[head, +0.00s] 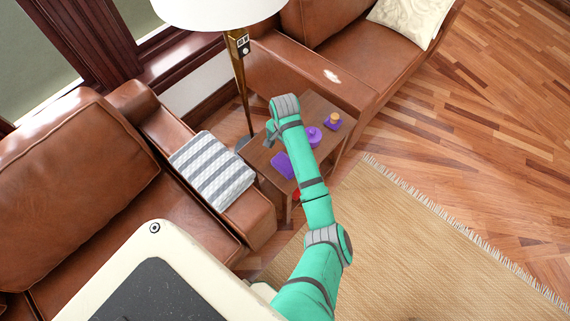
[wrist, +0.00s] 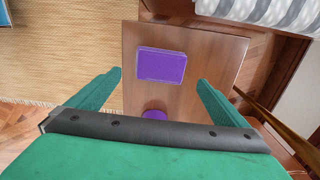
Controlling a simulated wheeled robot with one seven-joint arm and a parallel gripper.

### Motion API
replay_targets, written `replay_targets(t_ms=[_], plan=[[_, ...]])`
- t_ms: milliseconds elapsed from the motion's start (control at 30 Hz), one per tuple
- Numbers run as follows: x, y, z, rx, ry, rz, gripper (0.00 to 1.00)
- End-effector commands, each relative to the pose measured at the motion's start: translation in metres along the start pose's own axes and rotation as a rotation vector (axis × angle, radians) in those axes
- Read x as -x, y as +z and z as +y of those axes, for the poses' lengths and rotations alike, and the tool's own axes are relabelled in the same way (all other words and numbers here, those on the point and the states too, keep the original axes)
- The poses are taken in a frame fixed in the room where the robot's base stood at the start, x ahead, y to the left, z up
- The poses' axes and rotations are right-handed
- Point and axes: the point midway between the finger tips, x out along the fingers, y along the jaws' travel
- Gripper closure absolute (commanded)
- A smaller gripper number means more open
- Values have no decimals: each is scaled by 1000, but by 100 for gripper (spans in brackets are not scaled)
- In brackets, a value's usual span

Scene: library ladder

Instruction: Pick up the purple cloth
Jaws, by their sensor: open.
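The purple cloth (wrist: 161,66) lies flat as a neat square on the small wooden side table (wrist: 205,45). In the head view the purple cloth (head: 281,165) shows on the table's near left part, partly covered by my arm. My gripper (wrist: 160,79) is open and empty above the table, its two fingers spread wider than the cloth in the wrist view. In the head view my gripper (head: 271,134) hangs over the table's left side. I cannot tell its exact height above the cloth.
A round purple object (head: 314,135) and a purple item with an orange-brown top (head: 333,121) share the table. A lamp (head: 240,80) stands behind it. Brown leather sofas flank it, one with a striped cloth (head: 213,170) on its arm. A beige rug (head: 420,250) lies right.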

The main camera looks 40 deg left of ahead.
Motion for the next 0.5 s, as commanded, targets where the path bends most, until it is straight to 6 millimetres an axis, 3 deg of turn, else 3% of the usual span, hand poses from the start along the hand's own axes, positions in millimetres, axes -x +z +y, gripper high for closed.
replay_targets(t_ms=[333,500], plan=[[-29,0,0,0,-1,1,2],[-53,0,1,1,1,2,2]])
